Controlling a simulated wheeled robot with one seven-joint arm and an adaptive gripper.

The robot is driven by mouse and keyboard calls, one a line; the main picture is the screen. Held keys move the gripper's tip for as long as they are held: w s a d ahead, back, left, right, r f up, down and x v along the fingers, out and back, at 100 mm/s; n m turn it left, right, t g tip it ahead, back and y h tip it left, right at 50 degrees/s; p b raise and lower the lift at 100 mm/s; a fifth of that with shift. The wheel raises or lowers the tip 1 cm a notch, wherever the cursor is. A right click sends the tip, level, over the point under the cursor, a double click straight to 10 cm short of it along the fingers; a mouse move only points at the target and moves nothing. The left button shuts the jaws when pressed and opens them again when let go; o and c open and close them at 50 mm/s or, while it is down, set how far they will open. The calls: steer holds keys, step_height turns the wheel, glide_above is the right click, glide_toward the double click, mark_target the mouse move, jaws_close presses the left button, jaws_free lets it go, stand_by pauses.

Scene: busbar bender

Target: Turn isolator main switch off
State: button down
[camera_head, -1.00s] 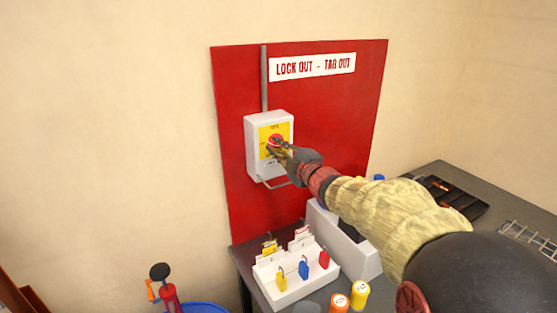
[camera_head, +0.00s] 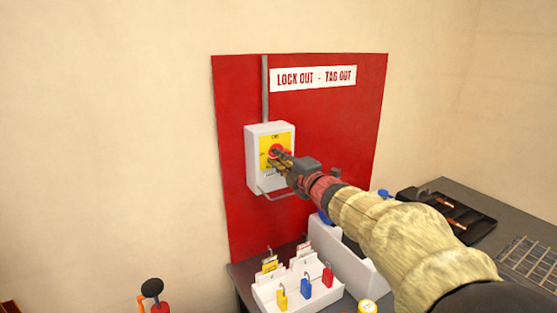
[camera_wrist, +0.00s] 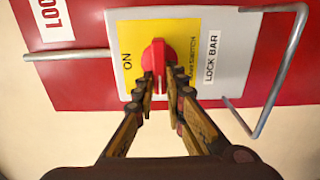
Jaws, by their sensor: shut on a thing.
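The isolator main switch is a white box (camera_head: 254,169) with a yellow plate and a red rotary knob (camera_head: 277,151), mounted on a red board. In the wrist view the red knob (camera_wrist: 154,58) shows between my fingers, close to the printed ON on the yellow plate (camera_wrist: 130,40). My gripper (camera_head: 282,158) reaches the box from the right. In the wrist view my gripper (camera_wrist: 160,82) has its two fingertips on either side of the knob, shut on it. The fingers hide part of the knob and the plate's lower print.
A metal lock bar (camera_wrist: 288,75) sticks out from the box. Below, a white holder (camera_head: 292,297) carries tags and yellow, blue and red padlocks. The wall at left is bare.

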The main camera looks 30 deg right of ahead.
steer(key=shift+f, duration=0.1)
steer(key=c, duration=1.9)
jaws_free()
steer(key=shift+o, duration=0.3)
steer(key=s, duration=1.2)
steer(key=shift+d, duration=0.2)
